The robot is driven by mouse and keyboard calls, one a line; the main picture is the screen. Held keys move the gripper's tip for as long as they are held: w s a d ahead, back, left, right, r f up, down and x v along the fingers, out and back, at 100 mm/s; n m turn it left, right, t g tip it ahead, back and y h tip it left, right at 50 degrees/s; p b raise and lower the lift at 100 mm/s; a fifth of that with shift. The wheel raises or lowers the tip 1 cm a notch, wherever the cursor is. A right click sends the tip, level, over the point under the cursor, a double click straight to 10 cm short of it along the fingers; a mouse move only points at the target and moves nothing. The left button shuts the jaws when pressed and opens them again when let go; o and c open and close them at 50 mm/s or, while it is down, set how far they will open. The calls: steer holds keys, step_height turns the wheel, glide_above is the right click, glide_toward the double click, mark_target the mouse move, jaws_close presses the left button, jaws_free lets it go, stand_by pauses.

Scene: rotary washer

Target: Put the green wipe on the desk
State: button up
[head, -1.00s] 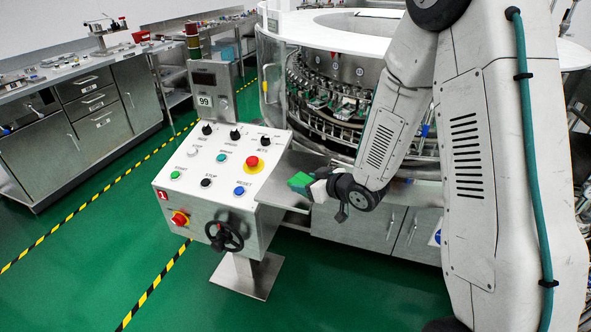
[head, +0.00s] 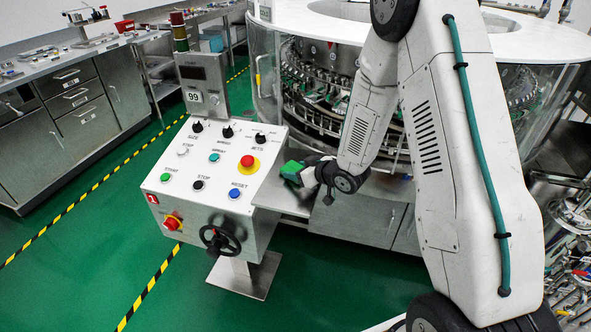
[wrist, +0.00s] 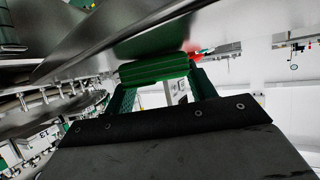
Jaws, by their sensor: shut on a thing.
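The green wipe (head: 291,170) is a small green block-like piece at the end of my gripper (head: 303,176), just right of the control console in the head view. My gripper is shut on it. In the wrist view the wipe (wrist: 155,68) lies across the fingertips, below a tilted steel surface. The gripper is near a small steel shelf (head: 282,199) beside the console; I cannot tell whether the wipe touches anything there. A long steel desk with drawers (head: 70,88) stands at the left of the head view, far from the gripper.
The control console (head: 215,185) with buttons and a black handwheel (head: 221,236) stands left of the gripper. The rotary washer (head: 330,95) is behind it. Green floor with a yellow-black line (head: 170,268) is clear at front left. A cluttered rack (head: 572,285) is at right.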

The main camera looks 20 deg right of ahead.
steer(key=shift+f, duration=0.1)
steer(key=o, duration=1)
